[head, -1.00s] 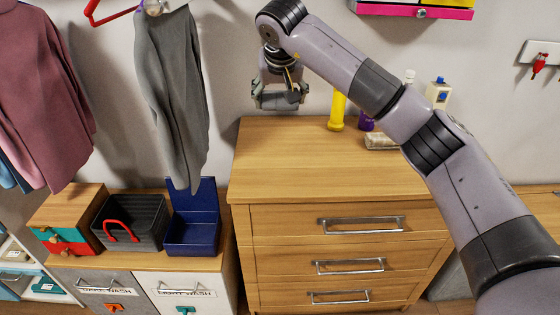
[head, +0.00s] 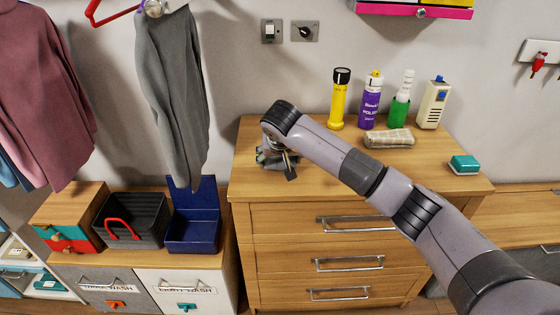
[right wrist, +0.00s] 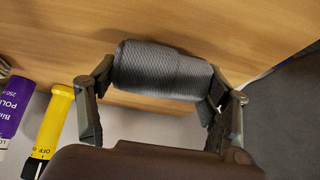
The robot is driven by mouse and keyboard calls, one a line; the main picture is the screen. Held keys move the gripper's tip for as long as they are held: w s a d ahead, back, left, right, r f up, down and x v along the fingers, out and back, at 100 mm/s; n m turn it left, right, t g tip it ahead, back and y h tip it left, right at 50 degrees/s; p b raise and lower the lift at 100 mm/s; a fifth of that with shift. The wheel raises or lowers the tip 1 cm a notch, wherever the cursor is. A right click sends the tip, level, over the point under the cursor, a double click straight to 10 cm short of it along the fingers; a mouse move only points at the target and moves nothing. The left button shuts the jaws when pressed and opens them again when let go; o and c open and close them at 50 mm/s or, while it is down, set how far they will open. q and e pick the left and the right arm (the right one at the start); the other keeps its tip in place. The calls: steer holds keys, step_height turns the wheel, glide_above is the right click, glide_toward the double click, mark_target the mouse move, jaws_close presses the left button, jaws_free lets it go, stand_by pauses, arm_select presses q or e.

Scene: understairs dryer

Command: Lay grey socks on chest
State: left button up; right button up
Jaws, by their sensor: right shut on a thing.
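The grey socks (right wrist: 162,68) are a rolled, ribbed grey bundle, seen in the right wrist view. My right gripper (right wrist: 160,84) is shut on them, with one finger at each end of the roll. In the head view my right gripper (head: 277,162) is low over the left part of the chest top (head: 300,184). There the socks cannot be made out clearly behind the gripper and wrist. I cannot tell whether the socks touch the wood. My left gripper is not in view.
At the back of the chest stand a yellow torch (head: 339,100), a purple bottle (head: 370,105), a green bottle (head: 399,108) and a cream device (head: 434,105). A beige roll (head: 389,138) and a teal box (head: 464,165) lie nearby. The front middle of the top is clear.

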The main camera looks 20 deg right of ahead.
steer(key=shift+f, duration=0.65)
steer(key=shift+f, duration=0.1)
steer(key=o, duration=1.1)
steer(key=shift+o, duration=0.2)
steer(key=shift+r, duration=0.25)
steer(key=v, duration=1.2)
steer(key=shift+b, duration=0.4)
steer(key=shift+f, duration=0.1)
